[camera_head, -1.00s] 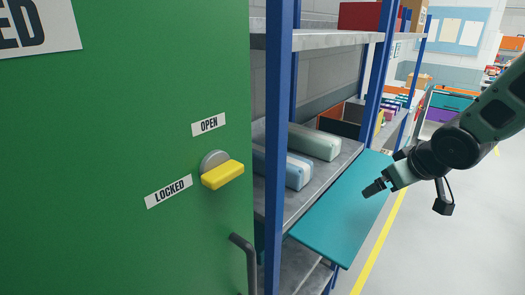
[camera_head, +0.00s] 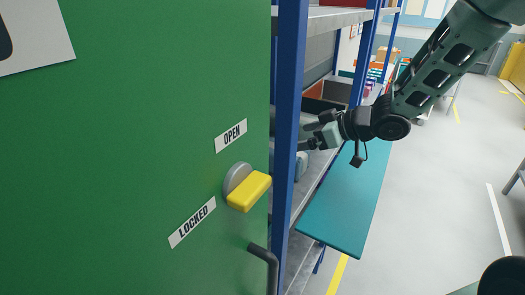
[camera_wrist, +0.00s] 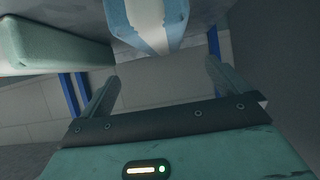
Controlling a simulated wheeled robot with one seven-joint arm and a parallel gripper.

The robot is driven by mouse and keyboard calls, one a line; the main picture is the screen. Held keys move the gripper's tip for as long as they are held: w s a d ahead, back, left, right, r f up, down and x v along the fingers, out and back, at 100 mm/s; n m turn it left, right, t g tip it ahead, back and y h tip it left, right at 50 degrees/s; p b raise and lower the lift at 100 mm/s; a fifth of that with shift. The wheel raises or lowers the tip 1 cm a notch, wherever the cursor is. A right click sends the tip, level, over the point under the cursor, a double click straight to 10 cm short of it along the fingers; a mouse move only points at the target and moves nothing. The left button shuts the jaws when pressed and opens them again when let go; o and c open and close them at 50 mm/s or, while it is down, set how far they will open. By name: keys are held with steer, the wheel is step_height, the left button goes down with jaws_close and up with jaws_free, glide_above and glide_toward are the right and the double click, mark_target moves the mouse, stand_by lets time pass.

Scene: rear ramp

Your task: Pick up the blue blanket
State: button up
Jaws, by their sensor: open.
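The blue blanket (camera_wrist: 150,22), a rolled bundle with a white band, lies at the top of the wrist view on the grey shelf. In the head view only a small pale-blue end of it (camera_head: 301,166) shows behind the blue post. My gripper (camera_head: 307,140) is at the shelf opening, close to the blanket. In the wrist view its two fingers (camera_wrist: 162,88) are spread, with nothing between them. The blanket is just beyond the fingertips, and I cannot tell whether they touch it.
A pale green bundle (camera_wrist: 55,48) lies beside the blue blanket. A blue rack post (camera_head: 288,130) and the green door (camera_head: 130,150) with a yellow latch (camera_head: 249,191) stand left of my gripper. A teal board (camera_head: 345,205) juts out below. The floor (camera_head: 440,190) at right is open.

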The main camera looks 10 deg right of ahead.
mark_target(273, 142)
steer(key=p+x, duration=0.1)
steer(key=x, duration=0.5)
steer(key=p+x, duration=0.2)
steer(key=x, duration=0.1)
steer(key=shift+w+a, duration=0.15)
steer(key=shift+a, duration=0.2)
steer(key=shift+w+a+f, duration=0.35)
steer(key=shift+w+f, duration=0.05)
steer(key=shift+f, duration=0.05)
steer(key=shift+c, duration=0.3)
